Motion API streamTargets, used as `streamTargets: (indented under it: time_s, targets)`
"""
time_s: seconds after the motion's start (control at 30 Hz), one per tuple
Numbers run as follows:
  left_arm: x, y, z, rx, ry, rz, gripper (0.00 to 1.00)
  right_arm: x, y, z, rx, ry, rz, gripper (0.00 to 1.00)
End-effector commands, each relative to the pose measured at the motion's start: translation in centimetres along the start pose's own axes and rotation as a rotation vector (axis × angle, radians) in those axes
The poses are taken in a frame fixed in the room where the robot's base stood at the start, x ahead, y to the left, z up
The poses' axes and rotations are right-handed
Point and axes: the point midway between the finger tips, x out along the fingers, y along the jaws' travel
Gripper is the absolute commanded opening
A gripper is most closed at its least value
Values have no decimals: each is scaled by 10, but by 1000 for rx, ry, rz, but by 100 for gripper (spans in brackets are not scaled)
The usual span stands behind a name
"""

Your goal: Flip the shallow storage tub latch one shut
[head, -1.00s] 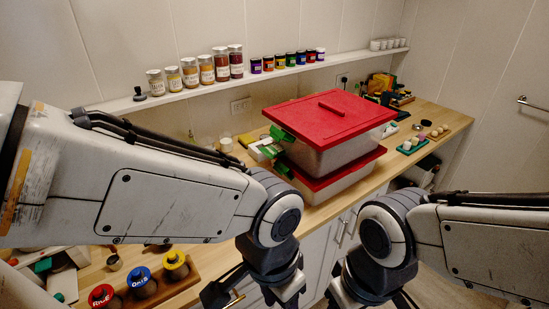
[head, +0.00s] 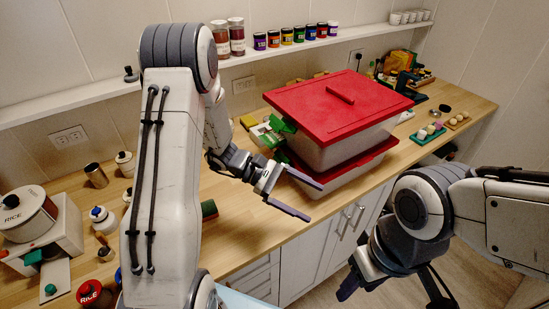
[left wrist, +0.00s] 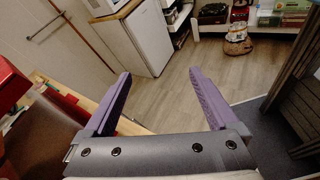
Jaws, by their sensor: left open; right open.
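Two clear tubs with red lids stand stacked on the wooden counter. The upper tub (head: 345,147) is the larger in view; the lower tub (head: 340,176) shows as a low band beneath it. Green latches (head: 283,125) stick out at the upper tub's left end; a lower green latch (head: 281,156) sits near the lower lid. I cannot tell exactly how each latch stands. My left gripper (head: 311,201) is open and empty, in front of the lower tub, its fingers pointing right, away from the latches. Its fingers also show in the left wrist view (left wrist: 160,95). My right gripper (head: 393,290) is open and empty, low at the right.
Red lid edge (left wrist: 10,85) shows at the left wrist view's left side. A rice canister (head: 25,215) and jars stand on the counter's left. A green sponge (head: 209,209) lies near my left arm. A green egg tray (head: 428,133) is right of the tubs. Floor ahead is open.

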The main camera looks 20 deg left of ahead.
Motion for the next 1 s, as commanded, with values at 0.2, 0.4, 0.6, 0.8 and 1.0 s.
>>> streamTargets:
  time_s: [0.2,0.4,0.6,0.8,1.0]
  targets:
    - [-107,45,-102,-305,-130,617,93,-8,-1,0,0,0,0,50]
    - [-165,41,-153,-399,-173,908,93,-10,-1,0,1,0,0,50]
    - [-167,50,-160,-413,-180,956,93,-18,-1,-1,1,0,0,50]
    - [-145,81,-158,-411,-179,951,93,-35,-2,-2,-1,0,0,50]
    - [-126,108,-161,-412,-178,952,93,-48,-4,-3,-3,0,0,50]
